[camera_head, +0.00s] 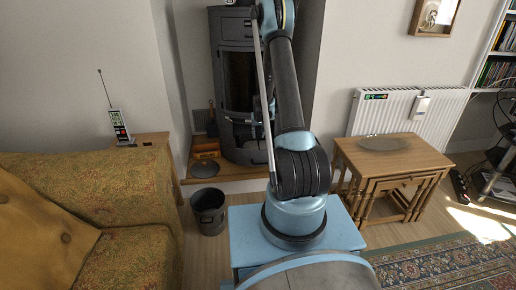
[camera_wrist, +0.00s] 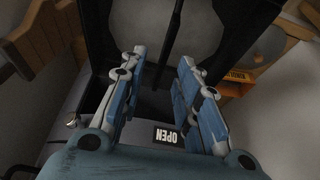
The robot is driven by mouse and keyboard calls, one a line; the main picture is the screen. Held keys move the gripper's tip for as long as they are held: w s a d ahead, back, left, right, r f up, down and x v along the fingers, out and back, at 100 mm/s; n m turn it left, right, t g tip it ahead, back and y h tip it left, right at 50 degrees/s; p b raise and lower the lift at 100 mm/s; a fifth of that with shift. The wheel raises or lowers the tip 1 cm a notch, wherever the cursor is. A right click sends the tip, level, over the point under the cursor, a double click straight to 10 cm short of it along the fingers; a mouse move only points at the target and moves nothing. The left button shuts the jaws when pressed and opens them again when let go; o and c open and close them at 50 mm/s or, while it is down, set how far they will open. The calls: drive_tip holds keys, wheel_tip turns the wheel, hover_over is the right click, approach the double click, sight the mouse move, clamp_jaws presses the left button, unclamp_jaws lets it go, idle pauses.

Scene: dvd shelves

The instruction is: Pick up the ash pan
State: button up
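I cannot pick out the ash pan for certain in either view. The dark grey stove (camera_head: 231,40) stands in the alcove at centre-left in the head view, partly behind my arm. In the wrist view, my gripper (camera_wrist: 160,64) is open, its two blue and grey fingers apart. Dark stove parts (camera_wrist: 97,30) lie beyond the fingers, with a black bar (camera_wrist: 172,40) running down toward the gap. I see no contact with it. A small "OPEN" label (camera_wrist: 167,136) shows upside down between the finger bases. My arm hides much of the stove's front in the head view.
A patterned sofa (camera_head: 110,190) is at left, nested wooden tables (camera_head: 400,160) at right.

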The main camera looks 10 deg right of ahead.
drive_tip(key=shift+x, duration=2.8)
drive_tip(key=shift+s+a, duration=0.1)
drive_tip(key=shift+a, duration=0.05)
clamp_jaws()
